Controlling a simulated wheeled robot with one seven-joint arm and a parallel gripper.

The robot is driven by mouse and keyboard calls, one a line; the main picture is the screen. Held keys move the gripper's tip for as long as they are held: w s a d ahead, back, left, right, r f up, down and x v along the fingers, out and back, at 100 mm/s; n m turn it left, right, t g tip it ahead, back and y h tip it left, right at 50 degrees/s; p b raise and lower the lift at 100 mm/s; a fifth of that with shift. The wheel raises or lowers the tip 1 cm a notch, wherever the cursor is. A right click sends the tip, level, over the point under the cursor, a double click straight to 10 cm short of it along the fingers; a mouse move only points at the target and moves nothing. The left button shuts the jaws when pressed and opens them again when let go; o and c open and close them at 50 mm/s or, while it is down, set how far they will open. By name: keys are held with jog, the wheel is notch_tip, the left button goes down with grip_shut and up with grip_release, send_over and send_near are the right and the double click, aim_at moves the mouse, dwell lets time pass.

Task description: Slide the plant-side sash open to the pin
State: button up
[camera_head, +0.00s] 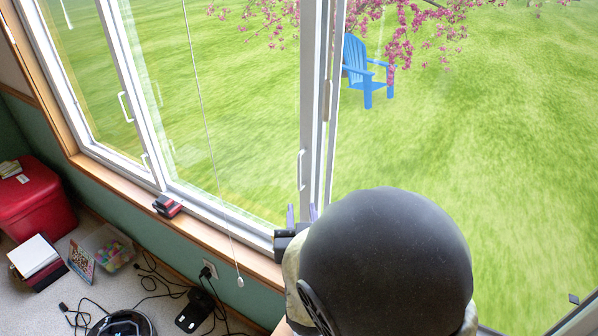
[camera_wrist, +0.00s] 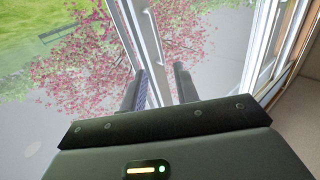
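My gripper (camera_head: 302,213) is at the window by the lower end of a white sash stile (camera_head: 312,110), below a white pull handle (camera_head: 301,170). In the wrist view my gripper (camera_wrist: 160,88) has its two dark fingers apart, with a white frame upright (camera_wrist: 152,40) running up between and beyond them. I cannot tell whether either finger touches it. The sash glass left of the stile (camera_head: 235,110) shows lawn behind it. No plant indoors and no pin can be made out, so which sash is the plant-side one is unclear. My arm hides the sill at lower right.
A pull cord (camera_head: 212,150) hangs in front of the left glass. A red and black object (camera_head: 168,206) sits on the wooden sill (camera_head: 215,238). A red bin (camera_head: 30,200), a clear box (camera_head: 108,248), books and cables lie on the floor at left.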

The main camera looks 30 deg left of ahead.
aim_at(299, 173)
jog(key=p+x, duration=0.2)
jog(key=x, duration=1.1)
jog(key=shift+s+f, duration=0.1)
jog(key=shift+c, duration=1.4)
grip_shut()
